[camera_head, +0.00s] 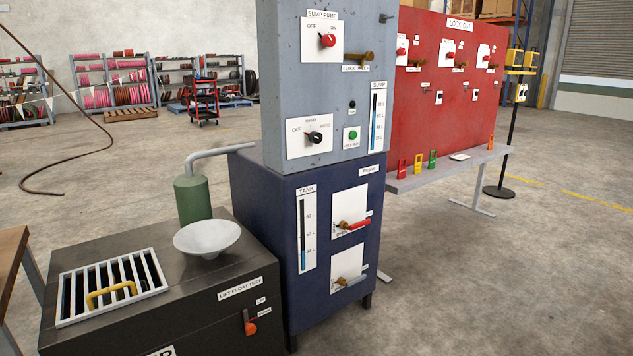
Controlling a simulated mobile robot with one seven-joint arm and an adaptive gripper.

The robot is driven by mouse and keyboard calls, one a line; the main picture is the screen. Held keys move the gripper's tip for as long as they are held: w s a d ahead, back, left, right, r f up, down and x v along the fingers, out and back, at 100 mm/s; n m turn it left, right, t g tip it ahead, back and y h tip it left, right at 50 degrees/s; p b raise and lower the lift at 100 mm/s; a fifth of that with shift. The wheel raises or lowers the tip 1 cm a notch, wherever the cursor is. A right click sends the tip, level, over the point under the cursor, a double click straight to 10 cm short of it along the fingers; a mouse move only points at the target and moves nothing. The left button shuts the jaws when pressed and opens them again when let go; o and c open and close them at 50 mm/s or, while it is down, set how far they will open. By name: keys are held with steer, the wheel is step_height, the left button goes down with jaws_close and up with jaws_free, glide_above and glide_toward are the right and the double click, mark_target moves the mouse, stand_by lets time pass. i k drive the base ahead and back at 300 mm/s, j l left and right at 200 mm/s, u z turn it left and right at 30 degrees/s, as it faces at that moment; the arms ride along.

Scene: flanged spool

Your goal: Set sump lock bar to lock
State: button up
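A brass bar (358,56) sticks out from the grey upper cabinet (275,90), just right of and below the sump pump switch plate. A small label (355,69) sits under it, too small to read for certain. I cannot tell whether this is the lock bar or which setting it is in. The sump pump switch (327,41) is a red knob on a white plate marked OFF and ON. A black selector knob (314,137) sits lower on the same cabinet. My gripper is not in view.
A black sump box (205,300) with grate and funnel (208,236) stands at front left. A red lockout board (450,90) and bench (450,175) stand right. Right foreground floor is clear.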

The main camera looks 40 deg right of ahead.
mark_target(369, 57)
steer(key=z, duration=1.35)
